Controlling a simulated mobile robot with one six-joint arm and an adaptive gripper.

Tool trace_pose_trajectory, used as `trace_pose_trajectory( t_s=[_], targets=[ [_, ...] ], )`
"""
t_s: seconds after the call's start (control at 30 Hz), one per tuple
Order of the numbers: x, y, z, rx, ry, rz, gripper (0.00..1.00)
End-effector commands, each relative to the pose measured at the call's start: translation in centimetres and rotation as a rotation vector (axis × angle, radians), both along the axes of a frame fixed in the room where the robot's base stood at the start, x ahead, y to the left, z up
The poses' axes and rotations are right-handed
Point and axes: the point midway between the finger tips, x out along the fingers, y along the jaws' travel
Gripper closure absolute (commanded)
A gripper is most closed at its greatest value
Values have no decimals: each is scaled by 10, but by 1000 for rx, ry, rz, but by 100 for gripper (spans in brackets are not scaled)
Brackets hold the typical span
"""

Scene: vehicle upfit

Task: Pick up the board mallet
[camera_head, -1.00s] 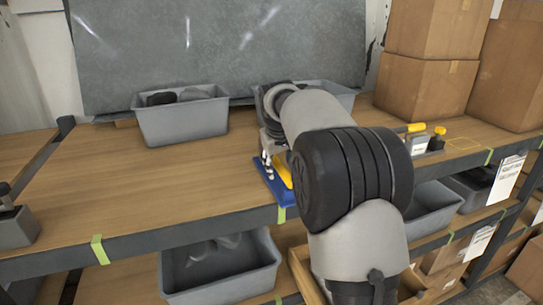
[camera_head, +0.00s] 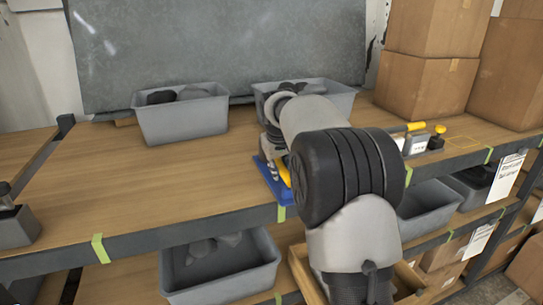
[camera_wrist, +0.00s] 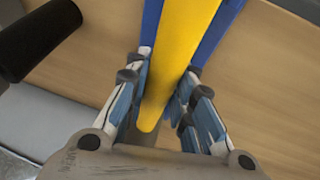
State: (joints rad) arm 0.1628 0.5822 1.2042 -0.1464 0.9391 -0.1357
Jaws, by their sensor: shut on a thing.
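The board mallet shows as a long yellow handle (camera_wrist: 175,65) in the wrist view, lying between my fingers. My gripper (camera_wrist: 166,82) is shut on this handle, with blue-grey finger pads on both sides of it. The mallet's head cannot be made out. A blue board (camera_wrist: 222,28) lies behind the handle. In the head view, a bit of yellow (camera_head: 284,171) shows at the blue board (camera_head: 266,178) near the bench's front edge. My arm hides most of this spot and the gripper there.
Grey bins (camera_head: 182,118) stand along the back of the wooden bench (camera_head: 130,190). Yellow-handled items (camera_head: 416,127) sit to the right, near stacked cardboard boxes (camera_head: 430,85). A black cylinder (camera_wrist: 38,38) is at upper left in the wrist view. The bench's left middle is clear.

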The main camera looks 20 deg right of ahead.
Motion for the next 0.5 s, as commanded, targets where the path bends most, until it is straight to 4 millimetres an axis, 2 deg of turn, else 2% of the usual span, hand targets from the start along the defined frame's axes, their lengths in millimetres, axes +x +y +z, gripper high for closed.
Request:
trace_pose_trajectory(
  t_s=[0.13,0.5],
  targets=[
    [0,0,0,0,-1,0,100],
    [1,0,2,-1,-4,0,100]
  ],
)
